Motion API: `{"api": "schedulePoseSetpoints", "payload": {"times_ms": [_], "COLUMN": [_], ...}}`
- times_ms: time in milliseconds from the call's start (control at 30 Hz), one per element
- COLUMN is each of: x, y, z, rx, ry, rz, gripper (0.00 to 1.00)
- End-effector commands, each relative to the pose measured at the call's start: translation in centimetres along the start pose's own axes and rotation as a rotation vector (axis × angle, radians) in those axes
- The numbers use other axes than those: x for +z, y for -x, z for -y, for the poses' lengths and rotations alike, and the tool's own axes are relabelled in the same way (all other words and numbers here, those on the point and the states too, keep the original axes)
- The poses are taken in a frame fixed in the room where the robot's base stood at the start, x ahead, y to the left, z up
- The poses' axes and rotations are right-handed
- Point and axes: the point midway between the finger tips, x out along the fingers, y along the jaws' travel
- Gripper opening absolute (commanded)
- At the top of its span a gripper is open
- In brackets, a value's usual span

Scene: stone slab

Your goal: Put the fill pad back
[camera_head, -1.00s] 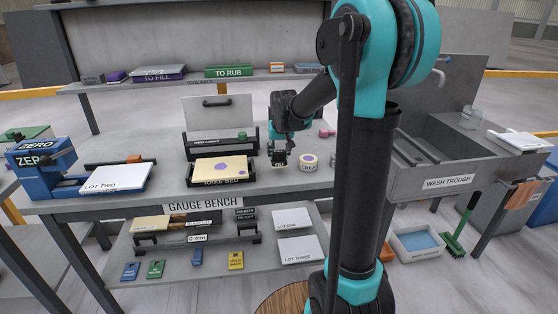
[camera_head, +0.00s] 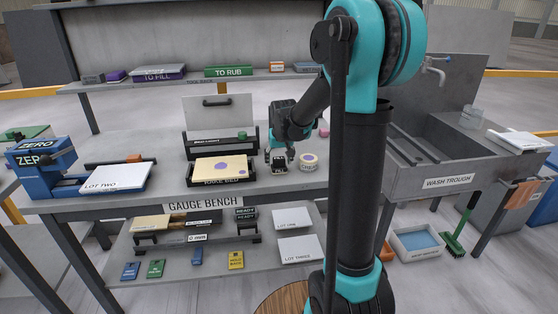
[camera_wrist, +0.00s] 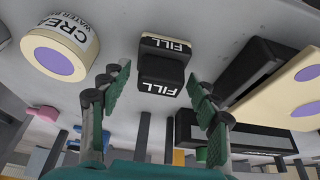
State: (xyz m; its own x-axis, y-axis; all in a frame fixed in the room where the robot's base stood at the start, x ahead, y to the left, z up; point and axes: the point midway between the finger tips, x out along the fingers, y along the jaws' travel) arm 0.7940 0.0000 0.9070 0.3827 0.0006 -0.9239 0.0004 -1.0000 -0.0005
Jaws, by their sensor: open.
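The fill pad (camera_wrist: 162,72) is a small black block with white FILL labels. In the wrist view it lies ahead of my gripper (camera_wrist: 157,84), centred between the two green fingers. The fingers are apart, with a gap on each side of the pad. In the head view the fill pad (camera_head: 279,167) stands on the bench beside a cream tin (camera_head: 308,162). My gripper (camera_head: 280,154) is just above and behind it, open and holding nothing.
The cream tin shows close by in the wrist view (camera_wrist: 60,48). The rake bed (camera_head: 221,172) is left of the pad. The purple TO FILL box (camera_head: 158,73) and green TO RUB box (camera_head: 228,71) sit on the rack above. The wash trough (camera_head: 440,165) is at right.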

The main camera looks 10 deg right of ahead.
Motion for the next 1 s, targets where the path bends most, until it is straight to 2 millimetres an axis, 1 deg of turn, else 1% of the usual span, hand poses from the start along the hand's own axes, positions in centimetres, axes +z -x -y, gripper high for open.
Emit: {"api": "schedulePoseSetpoints", "payload": {"times_ms": [167, 267, 367, 600, 700, 800, 933, 967, 1000], "x": [-0.1, -0.1, -0.1, -0.1, 0.0, -0.1, 0.0, 0.3, 0.9], "y": [0.5, 1.5, 3.1, 7.9, 9.6, 10.9, 11.9, 12.0, 11.9], "z": [0.0, 0.0, 0.0, 0.0, 0.0, 0.0, 0.0, -0.1, -0.2], "rx": [0.000, 0.000, 0.000, 0.000, 0.000, 0.000, 0.000, 0.000, 0.000], "ry": [0.000, 0.000, 0.000, 0.000, 0.000, 0.000, 0.000, -0.001, -0.001], "rz": [0.000, 0.000, 0.000, 0.000, 0.000, 0.000, 0.000, 0.000, 0.001], "gripper": [0.61, 0.61, 0.61, 0.61, 0.61, 0.61, 0.61, 0.61, 0.61]}}
